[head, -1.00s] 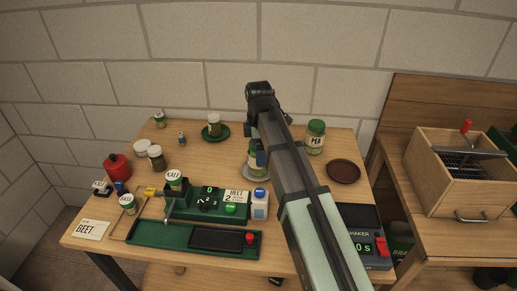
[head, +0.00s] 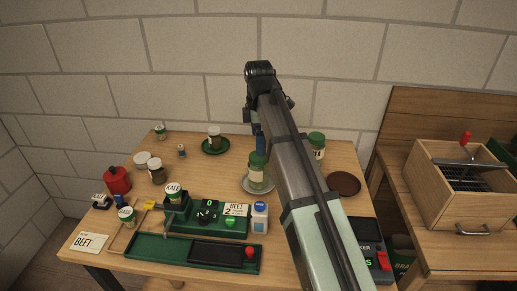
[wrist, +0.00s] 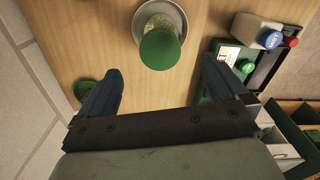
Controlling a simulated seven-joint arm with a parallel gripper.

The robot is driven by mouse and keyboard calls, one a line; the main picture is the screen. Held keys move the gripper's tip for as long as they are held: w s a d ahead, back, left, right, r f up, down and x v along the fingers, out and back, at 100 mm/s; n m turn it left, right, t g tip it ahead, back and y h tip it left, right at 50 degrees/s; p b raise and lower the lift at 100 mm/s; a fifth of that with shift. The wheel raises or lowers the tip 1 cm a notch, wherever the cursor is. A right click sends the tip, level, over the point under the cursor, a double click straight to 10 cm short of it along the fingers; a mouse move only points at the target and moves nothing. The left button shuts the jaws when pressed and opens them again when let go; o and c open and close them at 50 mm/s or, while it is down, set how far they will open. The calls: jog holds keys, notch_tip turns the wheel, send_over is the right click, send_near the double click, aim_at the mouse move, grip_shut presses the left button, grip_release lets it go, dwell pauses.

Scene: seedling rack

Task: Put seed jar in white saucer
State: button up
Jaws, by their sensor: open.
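A glass seed jar with a green lid (head: 256,172) stands upright in the white saucer (head: 270,187) near the middle of the table. In the wrist view, the jar (wrist: 160,47) has the saucer's pale rim (wrist: 181,14) around its base. My gripper (wrist: 162,68) is open, its two blue fingers apart with nothing between them, and it is above the jar, clear of it. In the head view my arm hides most of the gripper; a blue finger (head: 260,144) shows just above the lid.
A green seeder with a KALE jar (head: 174,191) and a white bottle with a blue cap (head: 260,217) stand in front. A green saucer (head: 216,148) holds a jar behind left. A brown saucer (head: 344,184) is empty at right. Another green-lidded jar (head: 317,143) is partly hidden by my arm.

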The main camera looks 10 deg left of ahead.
jog(key=shift+r, duration=1.25)
